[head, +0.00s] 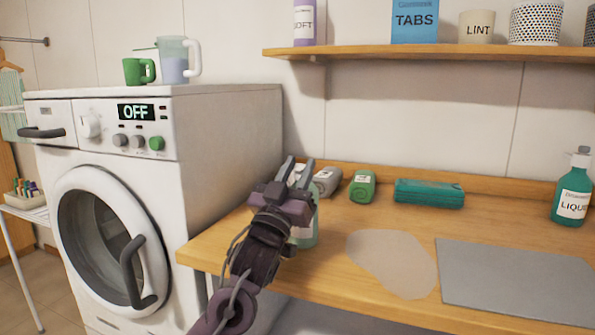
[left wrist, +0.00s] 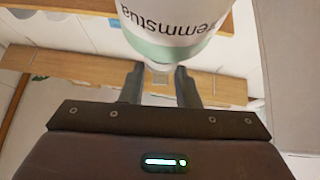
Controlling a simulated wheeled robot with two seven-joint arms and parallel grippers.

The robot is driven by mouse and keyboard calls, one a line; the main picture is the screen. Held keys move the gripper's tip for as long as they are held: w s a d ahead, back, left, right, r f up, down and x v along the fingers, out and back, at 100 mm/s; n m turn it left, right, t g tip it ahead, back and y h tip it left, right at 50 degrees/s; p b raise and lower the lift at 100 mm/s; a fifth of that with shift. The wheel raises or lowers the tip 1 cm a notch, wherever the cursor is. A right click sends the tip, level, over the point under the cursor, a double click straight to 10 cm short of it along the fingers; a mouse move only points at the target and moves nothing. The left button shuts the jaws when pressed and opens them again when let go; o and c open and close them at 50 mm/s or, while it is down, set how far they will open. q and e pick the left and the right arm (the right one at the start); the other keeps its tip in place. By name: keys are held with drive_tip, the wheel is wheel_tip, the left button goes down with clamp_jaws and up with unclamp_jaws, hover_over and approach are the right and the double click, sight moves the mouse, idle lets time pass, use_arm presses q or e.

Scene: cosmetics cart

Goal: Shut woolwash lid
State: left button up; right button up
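A pale green bottle with a white label (head: 308,228) stands on the wooden counter, mostly hidden behind my left gripper in the head view. I take it for the woolwash, but its name is not readable there. In the left wrist view a white and pale green bottle (left wrist: 180,28) with dark lettering fills the top, close beyond the fingers. A small pale piece (left wrist: 160,76) shows between the fingers; I cannot tell whether it is the lid. My left gripper (head: 297,169) is open, its fingers (left wrist: 161,86) apart, at the bottle's upper part. My right gripper is not in view.
A grey container (head: 327,181), a green container (head: 361,187) and a teal pack (head: 429,194) sit along the counter's back. A teal liquid bottle (head: 573,190) stands at right. A grey mat (head: 520,282) and beige patch (head: 392,263) lie in front. The washing machine (head: 232,140) is left.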

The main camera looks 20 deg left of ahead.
use_arm(q)
drive_tip(key=o, duration=0.4)
drive_tip(key=shift+w+f, duration=0.1)
drive_tip(key=shift+f, duration=0.15)
drive_tip(key=shift+o, duration=0.2)
drive_tip(key=shift+r, duration=0.15)
drive_tip(key=shift+s+f, duration=0.35)
drive_tip(key=shift+s, duration=0.05)
drive_tip(key=s+a, duration=0.1)
drive_tip(key=s, duration=1.1)
drive_tip(key=shift+a, duration=0.35)
drive_tip(key=shift+s, duration=0.1)
